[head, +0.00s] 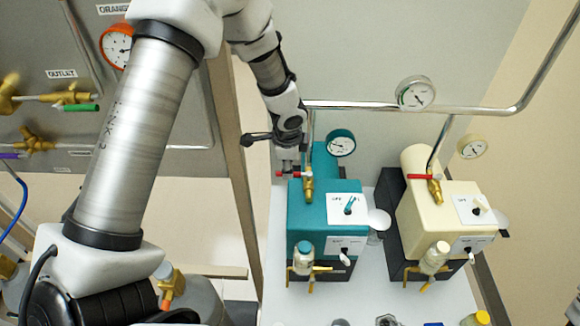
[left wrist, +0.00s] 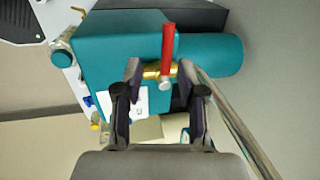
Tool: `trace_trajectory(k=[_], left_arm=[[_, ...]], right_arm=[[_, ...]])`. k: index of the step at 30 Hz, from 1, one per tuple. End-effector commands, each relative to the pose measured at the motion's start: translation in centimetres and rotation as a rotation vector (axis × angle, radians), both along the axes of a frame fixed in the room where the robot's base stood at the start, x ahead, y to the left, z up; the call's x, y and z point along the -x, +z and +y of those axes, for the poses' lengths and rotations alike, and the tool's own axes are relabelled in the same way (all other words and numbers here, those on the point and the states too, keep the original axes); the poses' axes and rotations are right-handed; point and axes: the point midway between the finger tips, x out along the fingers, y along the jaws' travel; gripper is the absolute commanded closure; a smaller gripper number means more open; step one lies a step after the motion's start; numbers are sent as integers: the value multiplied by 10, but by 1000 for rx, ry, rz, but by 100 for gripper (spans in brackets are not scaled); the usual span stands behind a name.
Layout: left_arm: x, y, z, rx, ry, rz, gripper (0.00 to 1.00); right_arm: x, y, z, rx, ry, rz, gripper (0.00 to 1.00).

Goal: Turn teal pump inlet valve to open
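The teal pump (head: 325,207) stands on the white bench. Its brass inlet valve (head: 308,190) sits at its upper left, under a thin vertical pipe. The valve's red lever (head: 292,174) points left, crosswise to that pipe. My left gripper (head: 287,168) is pointed down at the lever from above. In the left wrist view its fingers (left wrist: 166,80) are open. The red lever (left wrist: 168,45) and brass valve body (left wrist: 152,70) show between and just beyond the fingertips. I cannot tell whether a finger touches the lever. My right gripper is in neither view.
A cream pump (head: 440,215) with its own red-levered valve stands to the right. A steel pipe (head: 350,106) with a gauge (head: 415,93) runs along the wall behind. A grey panel (head: 180,110) with brass valves is at left. Small bottles line the front bench.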

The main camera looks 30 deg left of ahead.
Motion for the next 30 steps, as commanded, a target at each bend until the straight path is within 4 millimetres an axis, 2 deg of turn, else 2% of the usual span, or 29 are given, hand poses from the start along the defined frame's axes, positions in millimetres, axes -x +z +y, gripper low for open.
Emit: trace_trajectory(k=[3, 6, 13, 14, 15, 17, 30], left_arm=[[-3, -22, 2, -1, -1, 3, 60], [-5, -31, 3, 1, 0, 1, 60], [-6, -33, 3, 1, 0, -1, 60], [-6, -33, 3, 1, 0, -1, 64], [-6, -33, 3, 1, 0, -1, 78], [-6, -33, 3, 1, 0, -1, 99], [-4, -36, 2, 2, 9, 5, 100]], right_arm=[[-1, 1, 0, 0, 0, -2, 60], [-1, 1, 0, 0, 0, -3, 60], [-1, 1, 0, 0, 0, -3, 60], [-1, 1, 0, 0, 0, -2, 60], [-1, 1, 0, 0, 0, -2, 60], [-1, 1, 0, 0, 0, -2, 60], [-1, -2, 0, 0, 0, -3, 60]])
